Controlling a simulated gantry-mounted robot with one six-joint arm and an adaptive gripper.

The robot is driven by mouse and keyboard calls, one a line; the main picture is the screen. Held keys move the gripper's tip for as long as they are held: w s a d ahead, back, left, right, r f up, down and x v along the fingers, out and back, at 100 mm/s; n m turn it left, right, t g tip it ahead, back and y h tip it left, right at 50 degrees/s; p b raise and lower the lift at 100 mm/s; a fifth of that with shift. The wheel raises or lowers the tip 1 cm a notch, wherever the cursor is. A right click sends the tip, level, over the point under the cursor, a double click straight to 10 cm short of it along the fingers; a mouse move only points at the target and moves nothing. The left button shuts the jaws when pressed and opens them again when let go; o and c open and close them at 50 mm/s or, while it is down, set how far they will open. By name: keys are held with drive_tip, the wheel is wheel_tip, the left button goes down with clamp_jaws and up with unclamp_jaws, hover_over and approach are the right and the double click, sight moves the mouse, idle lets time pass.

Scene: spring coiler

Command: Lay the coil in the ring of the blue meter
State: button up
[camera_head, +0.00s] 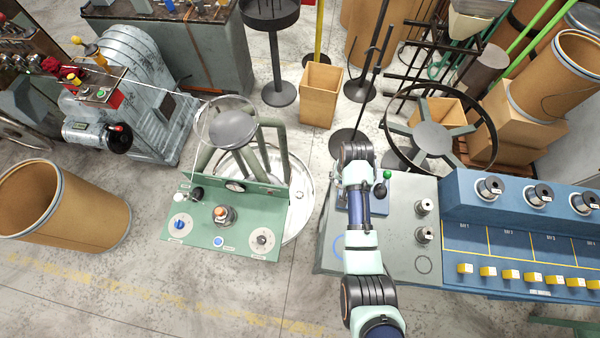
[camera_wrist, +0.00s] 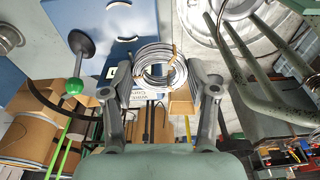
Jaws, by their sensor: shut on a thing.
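My gripper (camera_wrist: 158,76) shows in the wrist view with its two fingers on either side of a coil (camera_wrist: 152,52) of silvery wire, shut on it. The coil is a round bundle with an open middle and tan ties. The blue meter (camera_wrist: 92,22) is a blue plate behind and to the left of the coil, with dark slots and a lever with a green ball. In the head view, the blue meter (camera_head: 398,187) shows only partly beside my arm. My arm hides my gripper and the coil there. I cannot make out the meter's ring.
A grey bench top (camera_head: 398,262) carries metal knobs and a dark circle. A blue bench (camera_head: 465,205) with marked bays and yellow blocks stands to the right. A green control panel (camera_head: 245,228) stands to the left, and a black spoked wheel (camera_head: 440,90) stands behind.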

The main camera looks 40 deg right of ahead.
drive_tip(key=s+d+f+b, duration=0.1)
drive_tip(key=f+b, duration=0.1)
drive_tip(key=f, duration=0.1)
drive_tip(key=s+d+f+m+b, duration=0.1)
drive_tip(key=s+d+f+b, duration=0.1)
drive_tip(key=f, duration=0.1)
drive_tip(key=s+d+f+m+b, duration=0.1)
drive_tip(key=f+b, duration=0.1)
drive_tip(key=f, duration=0.1)
drive_tip(key=shift+s+d+f, duration=0.25)
drive_tip(key=shift+d, duration=0.1)
drive_tip(key=shift+r+p, duration=0.15)
drive_tip(key=shift+p, duration=0.2)
idle(0.8)
drive_tip(key=shift+f+b, duration=1.15)
drive_tip(key=shift+f, duration=0.65)
drive_tip(key=o, duration=1.4)
drive_tip(key=shift+r, duration=0.1)
drive_tip(key=r, duration=0.4)
drive_tip(key=a+r, duration=0.1)
drive_tip(key=r, duration=0.3)
drive_tip(key=s+r, duration=0.1)
drive_tip(key=r, duration=0.2)
drive_tip(key=shift+a+r, duration=0.3)
drive_tip(key=shift+r, duration=0.1)
